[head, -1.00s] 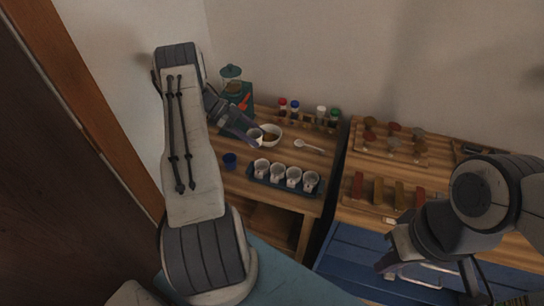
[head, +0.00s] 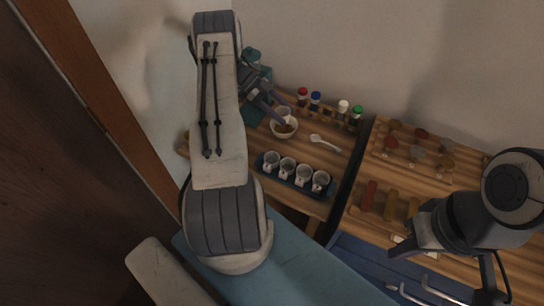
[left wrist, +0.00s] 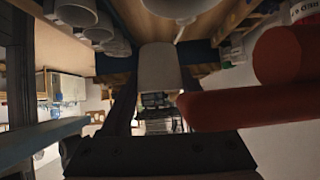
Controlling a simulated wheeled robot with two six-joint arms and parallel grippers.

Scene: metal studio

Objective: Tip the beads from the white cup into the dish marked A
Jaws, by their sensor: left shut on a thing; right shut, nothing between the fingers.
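The white cup (head: 283,113) is at my left gripper (head: 272,110), which is shut on it at the back of the left table. The cup is just behind and above a white bowl (head: 284,133) with brown contents; its tilt is unclear. Several white cups with small labels (head: 302,175) stand in a dark tray (head: 271,178) nearer me. The labels are too small to read, so I cannot tell which dish is marked A. In the left wrist view, white cups (left wrist: 76,12) show at the top left. My right gripper (head: 416,250) is shut and empty over the right table's front.
A white spoon (head: 324,142) lies right of the bowl. Bottles with coloured caps (head: 343,107) stand in a rack behind. The right table holds several coloured blocks (head: 390,204) and small spice piles (head: 420,134). A dark gap separates the tables.

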